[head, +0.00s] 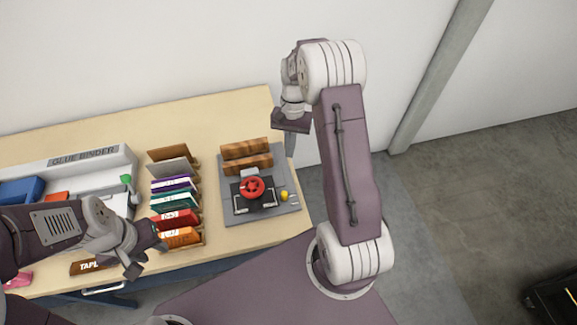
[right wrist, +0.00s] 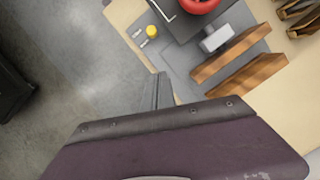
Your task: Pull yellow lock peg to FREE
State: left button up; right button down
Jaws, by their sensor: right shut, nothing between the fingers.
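The yellow lock peg (head: 284,196) sits on the right side of a grey base plate (head: 232,215), beside a black press with a red handwheel (head: 252,187). In the right wrist view the peg (right wrist: 152,31) shows at the upper middle, with a small metal piece beside it. My right gripper (head: 290,145) is past the plate's back right corner, apart from the peg; its fingers (right wrist: 160,90) are shut and empty. My left gripper (head: 146,262) is over the table's front, left of the plate; its fingers are too small to judge.
Wooden blocks (head: 246,158) stand at the back of the plate. A rack of coloured folders (head: 175,221) is left of it. A grey glue binder (head: 128,158) with a blue bin (head: 20,190) lies further left. The table's right edge is close to the plate.

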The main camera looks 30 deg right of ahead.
aim_at(284, 196)
jog(key=x, duration=0.4)
jog(key=p+x, duration=0.1)
jog(key=x, duration=0.4)
jog(key=shift+s+f, duration=0.25)
jog(key=shift+s, duration=0.05)
jog(key=shift+s+a+p, duration=0.75)
jog(key=shift+s+a, duration=0.3)
jog(key=shift+s, duration=0.15)
jog(key=shift+s+a, duration=0.25)
jog(key=shift+s, duration=0.1)
pick_arm(q)
notch_tip(284, 196, up, 3)
jog(key=shift+a+f, duration=0.1)
pick_arm(e)
jog(key=shift+w+f, duration=0.1)
jog(key=shift+w, duration=0.05)
